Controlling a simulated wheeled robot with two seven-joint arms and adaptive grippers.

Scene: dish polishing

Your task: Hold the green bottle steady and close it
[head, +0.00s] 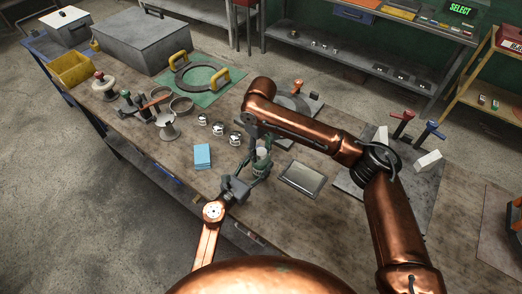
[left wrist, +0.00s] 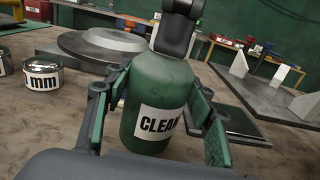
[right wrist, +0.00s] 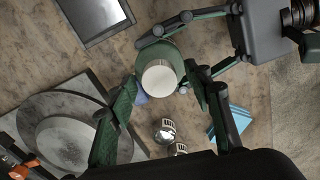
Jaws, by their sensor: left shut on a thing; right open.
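The green bottle (left wrist: 160,85) stands upright on the workbench, its label reading "CLEAN" in the left wrist view. It also shows in the head view (head: 261,168). My left gripper (head: 240,186) is shut on the bottle's body from the side. A white ribbed cap (right wrist: 160,77) sits at the bottle's top in the right wrist view; whether it is seated tight cannot be told. My right gripper (right wrist: 160,90) is above the bottle, open, with its fingers apart on either side of the cap. In the left wrist view a dark finger hides the bottle's neck and cap.
A blue cloth stack (head: 202,156) lies left of the bottle. Several shiny metal cylinders (head: 218,129) stand behind it. A dark flat tray (head: 301,178) lies to the right. A round grey disc fixture (right wrist: 65,135) stands close behind. Bare bench lies between them.

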